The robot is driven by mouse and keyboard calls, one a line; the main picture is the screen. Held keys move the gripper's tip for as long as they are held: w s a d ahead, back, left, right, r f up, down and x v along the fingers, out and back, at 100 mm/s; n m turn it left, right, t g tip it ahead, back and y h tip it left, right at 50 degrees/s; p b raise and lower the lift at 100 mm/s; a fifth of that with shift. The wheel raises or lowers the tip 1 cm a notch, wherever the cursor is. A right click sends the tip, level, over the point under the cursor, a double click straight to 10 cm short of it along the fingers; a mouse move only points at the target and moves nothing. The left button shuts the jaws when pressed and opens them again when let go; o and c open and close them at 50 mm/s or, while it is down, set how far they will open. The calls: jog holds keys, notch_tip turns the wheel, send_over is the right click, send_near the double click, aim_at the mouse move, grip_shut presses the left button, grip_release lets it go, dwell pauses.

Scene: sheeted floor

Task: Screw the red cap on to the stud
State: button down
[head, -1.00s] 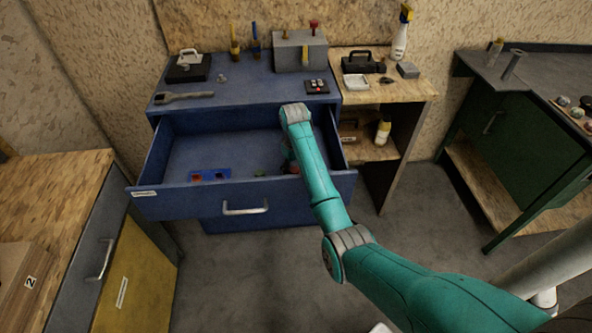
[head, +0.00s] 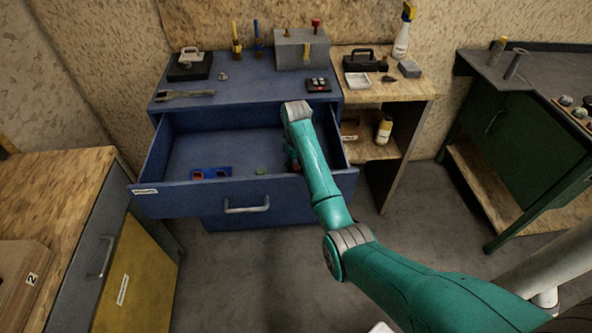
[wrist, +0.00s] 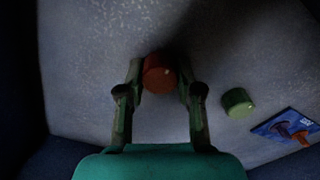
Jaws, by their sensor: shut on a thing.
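The red cap (wrist: 158,73) is between the fingertips of my gripper (wrist: 158,80) in the wrist view. The fingers are shut on its sides. In the head view my gripper (head: 292,158) is low inside the open blue drawer (head: 200,150), mostly hidden by my arm. I cannot tell whether the cap touches the drawer floor. A grey block (head: 297,55) on the blue bench top has a short brownish upright peg (head: 286,34), perhaps the stud, and a red-topped peg (head: 316,25) beside it.
A green cap (wrist: 238,102) lies in the drawer to the right of my gripper in the wrist view. A blue piece with red parts (head: 211,174) lies near the drawer front. Drawer walls surround my gripper. A black box with buttons (head: 318,86) is on the bench top.

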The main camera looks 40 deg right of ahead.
aim_at(296, 167)
jog(key=shift+r, duration=1.9)
